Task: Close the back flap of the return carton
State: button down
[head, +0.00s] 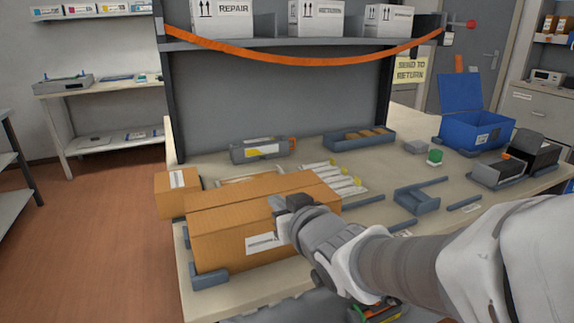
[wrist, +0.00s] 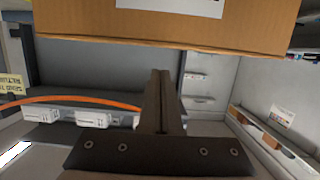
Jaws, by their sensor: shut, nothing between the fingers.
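The return carton (head: 225,235) is a long brown cardboard box with a white label on its front face, at the front left of the bench. Its top looks nearly flat, with a seam running lengthwise; the part behind the seam, which looks like the back flap (head: 258,186), appears to lie down. I cannot tell whether it is fully flush. My gripper (head: 275,203) is shut and empty at the carton's front top edge, right of its middle. Contact is unclear. In the wrist view the shut fingers (wrist: 160,92) show near the carton's labelled face (wrist: 100,22), which appears inverted.
A smaller brown box (head: 177,195) stands left of the carton. Behind are a grey toner cartridge (head: 262,149), white tubes (head: 340,182) and a blue-grey tray (head: 360,138). A blue bin (head: 478,131) stands at the right. A shelf with an orange strap (head: 300,61) spans above.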

jog(key=shift+b+v, duration=2.45)
jog(key=shift+v, duration=1.85)
jog(key=s+d+f+m+g+h, duration=0.25)
jog(key=d+f+h, duration=0.25)
jog(key=d, duration=0.4)
jog(key=s+d+f+m+g+h, duration=0.1)
jog(key=s+d+f+m+g, duration=0.15)
jog(key=s+f+g, duration=0.45)
notch_tip(320, 180, up, 28)
jog(key=s+t+p, duration=0.1)
jog(key=s+p, duration=0.1)
jog(key=p, duration=2.4)
jog(key=shift+s+d, duration=0.2)
jog(key=shift+f, duration=0.1)
